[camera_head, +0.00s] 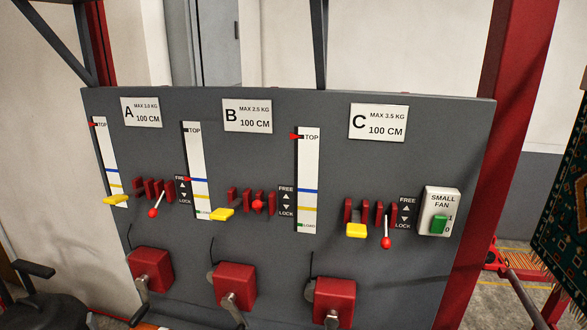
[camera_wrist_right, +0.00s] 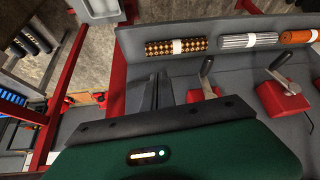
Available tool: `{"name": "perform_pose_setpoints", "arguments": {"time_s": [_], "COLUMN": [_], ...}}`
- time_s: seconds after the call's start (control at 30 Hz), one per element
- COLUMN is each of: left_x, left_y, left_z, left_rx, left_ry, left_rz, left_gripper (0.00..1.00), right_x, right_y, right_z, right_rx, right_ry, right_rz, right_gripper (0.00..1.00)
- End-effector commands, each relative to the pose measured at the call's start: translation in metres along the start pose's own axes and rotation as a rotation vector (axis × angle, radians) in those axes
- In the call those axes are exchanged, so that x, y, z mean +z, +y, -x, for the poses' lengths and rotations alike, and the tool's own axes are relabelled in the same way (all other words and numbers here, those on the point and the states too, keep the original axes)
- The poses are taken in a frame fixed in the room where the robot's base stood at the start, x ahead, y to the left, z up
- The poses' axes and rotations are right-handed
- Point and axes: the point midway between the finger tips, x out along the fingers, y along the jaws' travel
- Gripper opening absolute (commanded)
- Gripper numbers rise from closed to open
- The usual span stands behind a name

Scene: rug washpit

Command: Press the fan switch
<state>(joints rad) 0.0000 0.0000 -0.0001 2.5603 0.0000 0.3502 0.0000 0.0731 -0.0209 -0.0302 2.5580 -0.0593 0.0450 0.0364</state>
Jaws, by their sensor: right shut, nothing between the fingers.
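The fan switch (camera_head: 439,224) is a green rocker on a white plate labelled SMALL FAN (camera_head: 443,201), at the right end of the grey panel in the head view. Marks 1 and 0 stand beside it, upper and lower. I cannot tell which side is pressed in. My right gripper (camera_wrist_right: 155,92) shows in the right wrist view, its dark fingers shut and empty. It does not show in the head view, and the switch is not recognisable in the wrist view, so their distance is unclear. My left gripper is in neither view.
The grey panel (camera_head: 290,152) carries red-knobbed levers (camera_head: 386,242), yellow tabs (camera_head: 356,231) and red crank boxes (camera_head: 335,299). A red post (camera_head: 497,110) stands right of the switch, with a hanging rug (camera_head: 570,215) beyond. Rolled rugs (camera_wrist_right: 176,47) lie on a grey surface in the wrist view.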

Motion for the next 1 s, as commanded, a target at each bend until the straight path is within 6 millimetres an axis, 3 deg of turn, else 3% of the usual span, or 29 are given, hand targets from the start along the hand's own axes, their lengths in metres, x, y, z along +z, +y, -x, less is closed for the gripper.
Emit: {"name": "perform_pose_setpoints", "arguments": {"time_s": [0.03,0.1,0.2,1.0], "left_x": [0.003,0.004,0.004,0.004], "left_y": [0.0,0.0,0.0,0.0], "left_z": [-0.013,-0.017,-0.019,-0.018], "left_rx": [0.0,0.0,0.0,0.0], "left_ry": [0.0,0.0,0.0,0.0], "left_rz": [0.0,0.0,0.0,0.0], "left_gripper": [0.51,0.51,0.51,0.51], "right_x": [0.031,0.063,0.087,0.091], "right_y": [-0.012,-0.024,-0.032,-0.033], "right_z": [-0.011,-0.012,-0.009,-0.007], "right_rx": [-0.016,-0.033,-0.045,-0.047], "right_ry": [-0.097,-0.217,-0.311,-0.328], "right_rz": [0.024,0.051,0.072,0.076], "right_gripper": [0.0,0.0,0.0,0.0]}}
